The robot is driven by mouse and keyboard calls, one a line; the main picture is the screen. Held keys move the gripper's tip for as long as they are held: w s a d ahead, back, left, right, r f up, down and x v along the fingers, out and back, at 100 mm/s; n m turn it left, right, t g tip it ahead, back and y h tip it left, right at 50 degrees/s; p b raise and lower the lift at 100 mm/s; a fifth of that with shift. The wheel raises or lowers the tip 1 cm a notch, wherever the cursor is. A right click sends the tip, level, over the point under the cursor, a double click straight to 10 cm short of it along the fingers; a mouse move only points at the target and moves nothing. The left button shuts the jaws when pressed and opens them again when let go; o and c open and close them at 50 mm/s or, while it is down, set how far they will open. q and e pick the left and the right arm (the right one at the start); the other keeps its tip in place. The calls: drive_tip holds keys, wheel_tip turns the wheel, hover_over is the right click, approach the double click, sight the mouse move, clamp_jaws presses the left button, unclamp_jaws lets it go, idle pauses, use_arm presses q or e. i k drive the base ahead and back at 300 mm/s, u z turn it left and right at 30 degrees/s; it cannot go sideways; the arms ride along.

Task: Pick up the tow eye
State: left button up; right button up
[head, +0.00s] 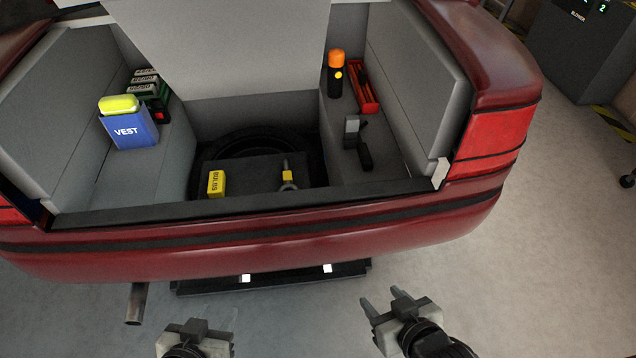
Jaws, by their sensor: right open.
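The tow eye (287,186) looks to be the small grey metal piece with a ring end and a yellow band. It lies on a dark tray (245,172) in the well of the red car's boot, right of a yellow box. My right gripper (381,297) is open and empty, outside the boot, below and right of the tow eye, with the bumper between them. My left gripper (195,325) is at the bottom left of the picture, also outside the boot. Its fingers are foreshortened, so I cannot tell whether they are apart.
The bumper (250,250) and boot sill form a front edge. A yellow box (216,183) shares the tray. The right ledge holds an orange-topped torch (336,72), a red tray (364,90) and a grey-black tool (352,130). A blue vest pouch (130,130) stands on the left ledge.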

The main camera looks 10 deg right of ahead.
sight(288, 174)
drive_tip(key=u, duration=2.25)
drive_tip(key=k, duration=0.45)
drive_tip(key=z, duration=1.4)
